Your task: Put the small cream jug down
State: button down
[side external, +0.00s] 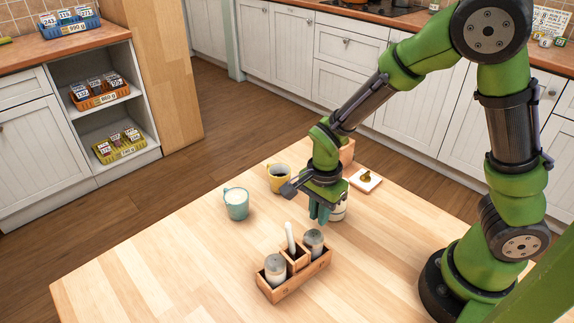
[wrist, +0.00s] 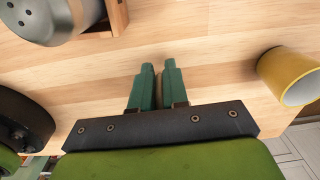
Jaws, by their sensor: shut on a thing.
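My gripper (side external: 319,213) is low over the wooden table (side external: 150,285), fingers pointing down. Its two green fingers also show in the wrist view (wrist: 158,88), close together with a narrow brownish strip between them. The small cream jug (side external: 339,209) is a pale vessel just right of the fingers in the side view, partly hidden by them and the wrist. My gripper is shut on it. The jug's body does not show clearly in the wrist view. I cannot tell whether its base touches the table.
A wooden caddy (side external: 297,280) with two shakers stands in front of my gripper. A teal mug (side external: 236,205) and a yellow mug (side external: 279,179) stand to the left. A white square coaster (side external: 366,181) lies behind, right. The table's left front is clear.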

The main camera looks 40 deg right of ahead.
jog(key=c, duration=1.6)
grip_release()
jog(key=shift+f, duration=0.15)
jog(key=o, duration=0.5)
notch_tip(320, 180, up, 12)
jog(key=shift+s+r, duration=0.1)
jog(key=shift+r, duration=0.1)
jog(key=shift+s+d+r+n+t+y, duration=0.35)
jog(key=shift+s+d+r+n+t, duration=0.25)
jog(key=shift+s+r+n+t, duration=1.25)
jog(key=shift+s+d+r+n+t+y, duration=0.3)
jog(key=shift+s+d+r+n+t, duration=0.4)
jog(key=shift+r+n, duration=1.4)
jog(key=shift+s+d+r+n+t+y, duration=0.45)
jog(key=shift+s+r+n+t, duration=0.8)
jog(key=shift+n, duration=1.6)
